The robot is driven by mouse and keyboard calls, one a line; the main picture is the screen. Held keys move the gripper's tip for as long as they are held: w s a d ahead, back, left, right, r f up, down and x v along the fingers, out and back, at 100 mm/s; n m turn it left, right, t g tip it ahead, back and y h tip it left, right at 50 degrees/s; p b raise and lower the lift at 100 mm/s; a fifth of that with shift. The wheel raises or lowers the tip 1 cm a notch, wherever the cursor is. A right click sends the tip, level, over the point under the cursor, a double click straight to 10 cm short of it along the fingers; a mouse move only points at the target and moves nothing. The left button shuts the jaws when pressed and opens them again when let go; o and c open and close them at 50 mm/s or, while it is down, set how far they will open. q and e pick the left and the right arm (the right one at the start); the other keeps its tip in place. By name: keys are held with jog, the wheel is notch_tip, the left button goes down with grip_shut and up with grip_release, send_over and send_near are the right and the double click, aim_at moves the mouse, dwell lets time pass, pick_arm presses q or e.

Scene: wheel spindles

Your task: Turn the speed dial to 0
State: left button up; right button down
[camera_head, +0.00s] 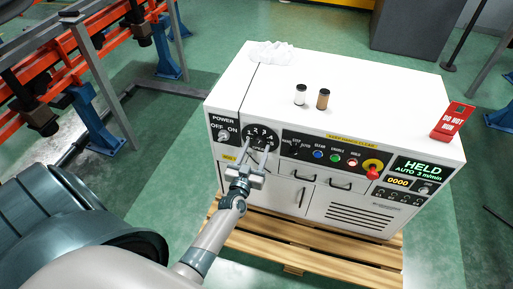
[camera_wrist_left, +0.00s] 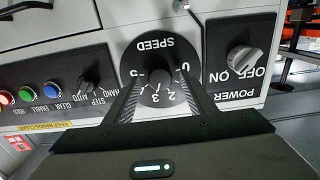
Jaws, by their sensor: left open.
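The black speed dial (camera_head: 261,134) is on the front panel of the white cabinet. It also shows upside down in the left wrist view (camera_wrist_left: 158,72), with numbers from 0 to 5 around its knob. The knob's pointer seems to be near 3, but it is small. My left gripper (camera_head: 258,152) is open in front of the dial. In the left wrist view its two fingers (camera_wrist_left: 160,82) reach to either side of the knob; I cannot tell whether they touch it. My right gripper is not in view.
A power switch (camera_head: 223,135) is left of the dial. To the right are a mode knob, colored buttons and a red emergency stop (camera_head: 373,173). The display (camera_head: 411,170) reads HELD, AUTO 3 m/min. Two small jars, a cloth and a red sign (camera_head: 453,121) are on the cabinet top.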

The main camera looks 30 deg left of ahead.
pick_arm(q)
jog(key=shift+w+a, duration=0.1)
jog(key=shift+w, duration=0.35)
jog(key=c, duration=1)
jog(key=shift+c, duration=0.2)
